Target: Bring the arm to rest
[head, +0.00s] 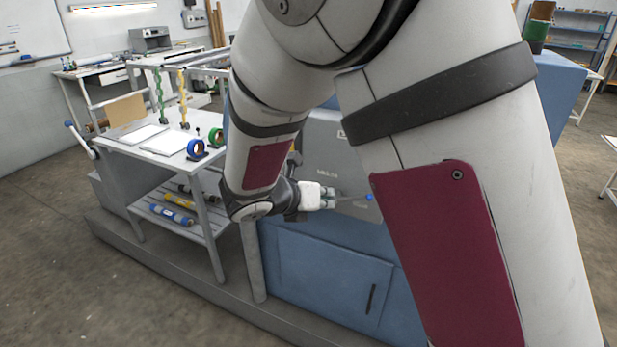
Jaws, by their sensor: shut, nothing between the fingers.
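My arm fills the middle and right of the head view, folded downward in front of the blue press cabinet (320,255). My gripper (332,196) is shut and empty, pointing right in front of the cabinet's grey upper panel (325,165). A thin rod with a blue knob (369,197) shows just right of the fingertips. I cannot tell whether the gripper touches it. My upper arm hides the right part of the press.
A grey table (125,155) at left holds white sheets and tape rolls (195,149). Its lower shelf holds several rolls (172,214). A grey base plinth (185,284) runs along the front. Open floor (50,255) lies at the left.

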